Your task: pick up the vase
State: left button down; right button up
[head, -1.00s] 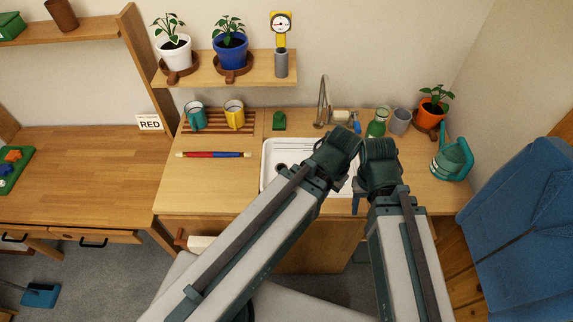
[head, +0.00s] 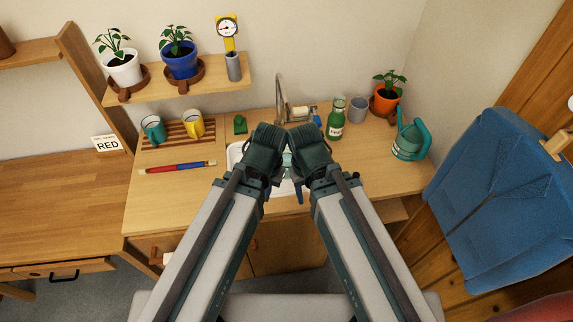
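No thing stands out clearly as the vase. A grey cylinder (head: 357,109) stands upright on the counter, between a green bottle (head: 335,119) and an orange plant pot. Another slim grey cylinder (head: 233,66) stands on the wall shelf below a yellow gauge. A small pale, glassy shape (head: 288,160) shows in the gap between my grippers, partly hidden. My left gripper (head: 268,145) and my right gripper (head: 306,146) are side by side over the sink, apart from both cylinders. Their fingers are mostly hidden behind the wrists, so I cannot tell their opening.
The white sink (head: 235,155) is mostly covered by my arms, with a tap (head: 280,95) behind. A teal watering can (head: 411,138) stands at the counter's right. A rack with mugs (head: 180,134) and a red-blue rod (head: 178,167) lie left. A blue jacket (head: 505,190) hangs right.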

aim_at(286, 155)
jog(key=j+z, duration=0.1)
jog(key=z, duration=1.85)
jog(key=k+j, duration=0.35)
jog(key=k, duration=0.2)
jog(key=k+j, duration=0.4)
jog(key=k+l, duration=0.05)
jog(key=k, duration=0.1)
